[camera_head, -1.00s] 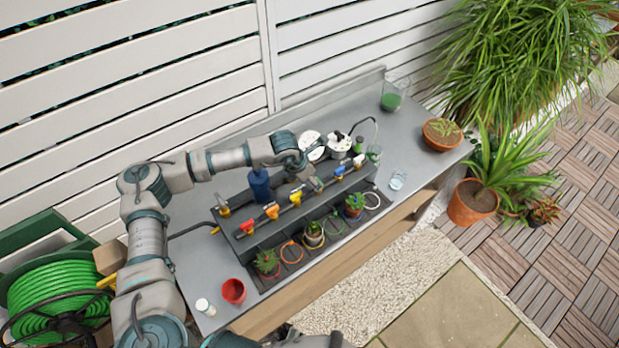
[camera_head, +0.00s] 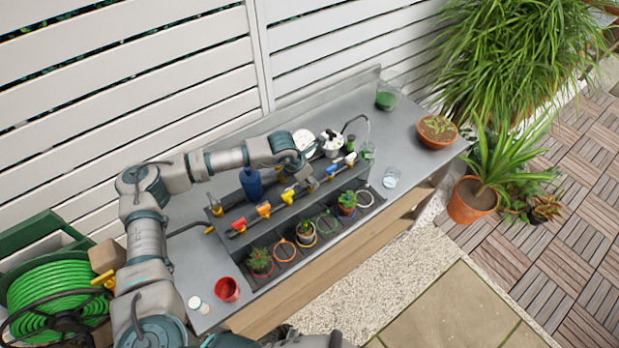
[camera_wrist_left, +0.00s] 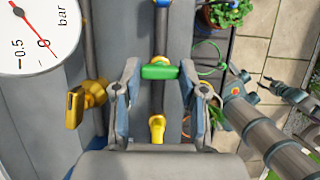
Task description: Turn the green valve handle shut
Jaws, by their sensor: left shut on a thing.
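The green valve handle (camera_wrist_left: 160,71) lies crosswise to its pipe in the left wrist view, between the fingertips of my left gripper (camera_wrist_left: 162,80). My left gripper is shut on it, one finger at each end. In the head view my left gripper (camera_head: 309,182) reaches down over the valve row and hides the green handle. The yellow handle (camera_head: 288,196) is beside it on one side, and the blue handle (camera_head: 331,170) on the other. The yellow handle (camera_wrist_left: 157,128) lies along the pipe in the wrist view.
Red (camera_head: 239,225), orange (camera_head: 264,209) and white (camera_head: 350,158) handles share the row. A brass valve (camera_wrist_left: 76,107) and a pressure gauge (camera_wrist_left: 38,35) are close to my left gripper.

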